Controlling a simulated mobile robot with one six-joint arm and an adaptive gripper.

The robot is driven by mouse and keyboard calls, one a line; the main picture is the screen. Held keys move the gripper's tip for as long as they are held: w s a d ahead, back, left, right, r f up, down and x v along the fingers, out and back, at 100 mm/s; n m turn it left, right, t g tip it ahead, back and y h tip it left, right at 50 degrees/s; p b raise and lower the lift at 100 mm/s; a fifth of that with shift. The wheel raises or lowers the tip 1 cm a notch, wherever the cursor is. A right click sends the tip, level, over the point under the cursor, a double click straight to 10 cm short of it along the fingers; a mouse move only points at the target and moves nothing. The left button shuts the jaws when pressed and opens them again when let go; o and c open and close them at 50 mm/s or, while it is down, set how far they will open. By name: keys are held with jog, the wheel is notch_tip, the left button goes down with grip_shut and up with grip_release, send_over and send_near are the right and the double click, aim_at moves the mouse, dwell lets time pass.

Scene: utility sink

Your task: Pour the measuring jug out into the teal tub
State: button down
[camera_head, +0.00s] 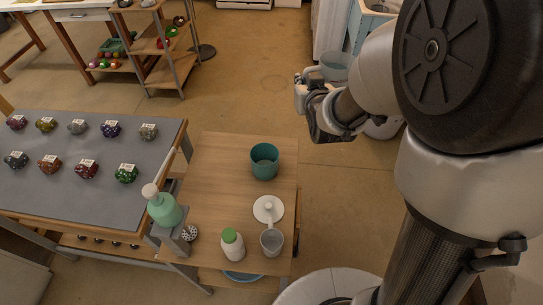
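The teal tub (264,168) stands upright on the wooden table, toward its far right side. I cannot make out what is in the jug.
A white bottle with a green cap (232,245) stands close left of the jug. The white disc (268,208) lies between jug and tub. A pale blue vessel (337,66) shows beside my gripper.

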jog(key=s+a+f+n+y+b, duration=0.2)
jog(key=s+a+f, duration=0.2)
jog(key=a, duration=0.5)
jog(key=s+a+f+n+g+y+b, duration=0.1)
jog(key=s+a+f+y+b, duration=0.1)
jog(key=a+f, duration=0.7)
jog(key=s+a+f+n+y+b, duration=0.2)
jog(key=s+a+f+b, duration=0.2)
jog(key=a, duration=0.6)
notch_tip(320, 180, down, 3)
jog(key=shift+s+f+n, duration=0.1)
jog(key=shift+s+n, duration=0.2)
jog(key=shift+s, duration=0.95)
jog(key=shift+a, duration=0.1)
